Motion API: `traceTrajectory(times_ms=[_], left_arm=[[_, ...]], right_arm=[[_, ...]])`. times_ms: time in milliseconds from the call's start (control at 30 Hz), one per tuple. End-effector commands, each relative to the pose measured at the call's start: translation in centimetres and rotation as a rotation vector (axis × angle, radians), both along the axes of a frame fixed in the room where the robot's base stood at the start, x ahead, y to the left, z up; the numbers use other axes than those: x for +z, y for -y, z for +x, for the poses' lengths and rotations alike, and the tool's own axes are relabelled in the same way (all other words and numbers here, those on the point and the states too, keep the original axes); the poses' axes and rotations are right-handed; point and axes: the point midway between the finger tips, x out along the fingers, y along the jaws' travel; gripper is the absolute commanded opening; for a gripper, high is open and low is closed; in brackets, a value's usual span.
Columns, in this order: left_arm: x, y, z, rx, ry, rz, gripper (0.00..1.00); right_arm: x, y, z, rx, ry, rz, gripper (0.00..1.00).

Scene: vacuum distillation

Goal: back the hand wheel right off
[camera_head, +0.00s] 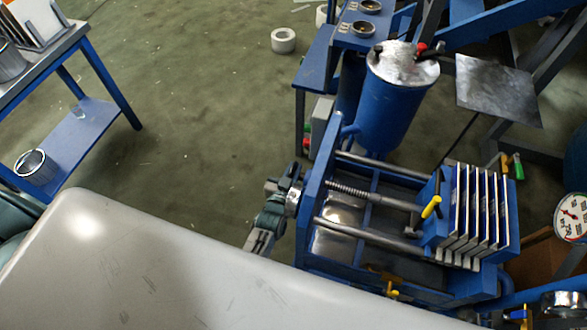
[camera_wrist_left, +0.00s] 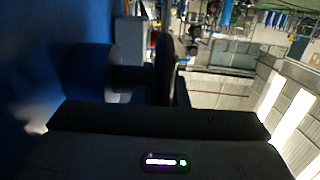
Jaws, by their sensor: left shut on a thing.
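The hand wheel (camera_head: 293,199) sits at the left end of the blue filter press (camera_head: 312,215), outside its end plate. Only a small metallic part of it shows in the head view. My left gripper (camera_head: 280,197) is shut on the hand wheel. In the left wrist view the wheel (camera_wrist_left: 165,68) is a dark disc seen edge-on, on a short shaft (camera_wrist_left: 126,78) from a round boss (camera_wrist_left: 88,72). The threaded spindle (camera_head: 352,191) runs from the end plate toward the plate pack (camera_head: 476,215). My right gripper is not in view.
A blue tank (camera_head: 388,110) with a metal lid stands behind the press. A table (camera_head: 50,60) stands at the upper left. The floor between is mostly clear.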

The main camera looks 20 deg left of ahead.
Motion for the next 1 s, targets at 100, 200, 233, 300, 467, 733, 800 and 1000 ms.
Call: traceTrajectory(times_ms=[100,200,233,300,467,733,800,1000], left_arm=[[0.0,0.0,0.0,0.0,0.002,0.0,0.19],[0.0,0.0,0.0,0.0,0.002,0.0,0.35],[0.0,0.0,0.0,0.0,0.002,0.0,0.35],[0.0,0.0,0.0,0.0,0.002,0.0,0.35],[0.0,0.0,0.0,0.0,0.001,0.0,0.35],[0.2,0.0,-3.1,0.001,-0.001,0.0,0.35],[0.4,0.0,-4.5,0.001,-0.001,0.0,0.35],[0.9,0.0,-8.2,0.001,-0.001,0.001,0.35]], right_arm=[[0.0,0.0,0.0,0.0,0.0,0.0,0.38],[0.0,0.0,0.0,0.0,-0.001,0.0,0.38],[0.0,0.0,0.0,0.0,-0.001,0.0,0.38],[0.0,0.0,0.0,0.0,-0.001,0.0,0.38],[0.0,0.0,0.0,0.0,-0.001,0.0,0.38],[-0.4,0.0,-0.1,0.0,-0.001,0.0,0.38],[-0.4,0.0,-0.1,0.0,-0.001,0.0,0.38],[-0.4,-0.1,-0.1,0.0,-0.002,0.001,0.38]])
